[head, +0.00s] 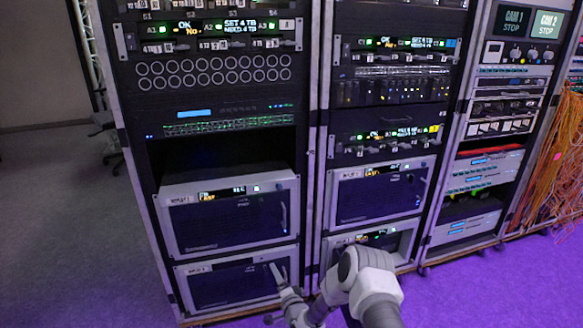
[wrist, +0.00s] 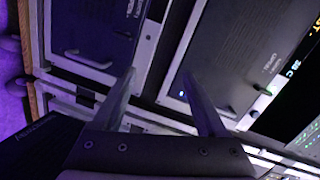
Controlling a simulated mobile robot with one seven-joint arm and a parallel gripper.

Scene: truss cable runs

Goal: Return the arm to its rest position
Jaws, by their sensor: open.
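My arm reaches in from the bottom of the head view, in front of the equipment racks. My gripper (head: 271,294) is low, in front of the bottom unit (head: 225,285) of the left rack. In the wrist view its two fingers (wrist: 158,80) are spread apart with nothing held between them. Behind them are dark unit fronts with pale frames and a handle (wrist: 88,60). I cannot tell how far the fingertips are from the rack.
The left rack (head: 227,188) and middle rack (head: 382,190) stand close before me. Orange cables (head: 560,150) hang at the far right. A dark chair (head: 108,135) stands behind at left. Grey floor (head: 65,230) is open at left; purple-lit floor (head: 500,285) is open at right.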

